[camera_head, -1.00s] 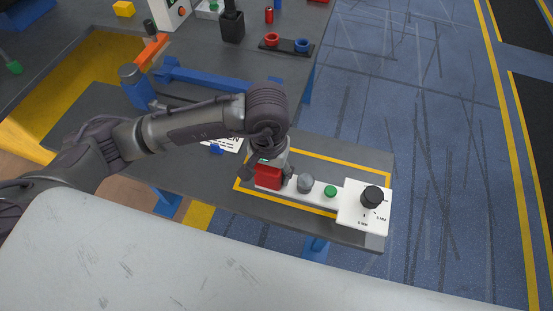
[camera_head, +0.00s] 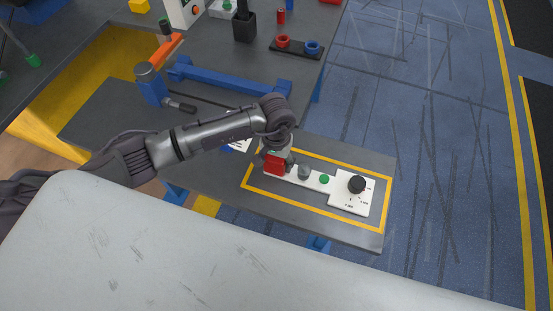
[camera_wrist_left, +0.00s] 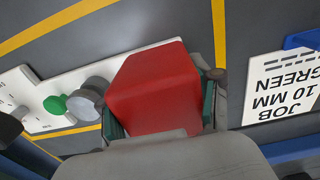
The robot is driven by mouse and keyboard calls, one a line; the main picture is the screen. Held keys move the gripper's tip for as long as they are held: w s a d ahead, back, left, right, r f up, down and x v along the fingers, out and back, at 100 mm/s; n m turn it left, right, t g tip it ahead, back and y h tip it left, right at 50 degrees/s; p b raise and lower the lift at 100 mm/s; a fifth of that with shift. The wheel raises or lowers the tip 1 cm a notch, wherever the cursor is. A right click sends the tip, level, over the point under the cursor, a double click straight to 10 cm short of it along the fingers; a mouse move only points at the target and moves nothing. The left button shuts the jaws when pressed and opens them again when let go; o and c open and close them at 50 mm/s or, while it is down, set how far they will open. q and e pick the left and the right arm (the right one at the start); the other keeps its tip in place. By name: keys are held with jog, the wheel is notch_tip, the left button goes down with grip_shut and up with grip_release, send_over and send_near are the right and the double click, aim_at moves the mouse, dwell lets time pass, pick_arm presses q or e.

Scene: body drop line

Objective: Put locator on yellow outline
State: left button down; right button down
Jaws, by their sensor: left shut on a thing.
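The locator (camera_head: 342,201) is a long white plate with a red block (camera_head: 273,166), a grey peg, a green button and a black knob on its wide right end. In the head view it appears inside the yellow outline (camera_head: 312,210) on the dark table. I cannot tell whether it rests flat or hovers slightly. My left gripper (camera_head: 277,156) is shut on the red block at the locator's left end; the wrist view shows the block (camera_wrist_left: 155,85) between the fingers (camera_wrist_left: 160,105). The outline's far left corner is partly hidden by my gripper. My right gripper is not in view.
A card (camera_wrist_left: 285,85) reading "JOB 10 MM GREEN" lies beside the outline. A blue bar (camera_head: 225,80) and a blue clamp-like fixture (camera_head: 152,88) stand behind my left arm. A black rack with red and blue rings (camera_head: 297,47) sits farther back.

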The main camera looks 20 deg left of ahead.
pick_arm(q)
jog(key=c, duration=0.7)
grip_release()
jog(key=o, duration=0.5)
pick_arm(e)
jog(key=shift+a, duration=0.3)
pick_arm(q)
jog(key=shift+r, duration=0.1)
notch_tip(320, 180, up, 11)
jog(key=b, duration=0.3)
jog(key=shift+r, duration=0.45)
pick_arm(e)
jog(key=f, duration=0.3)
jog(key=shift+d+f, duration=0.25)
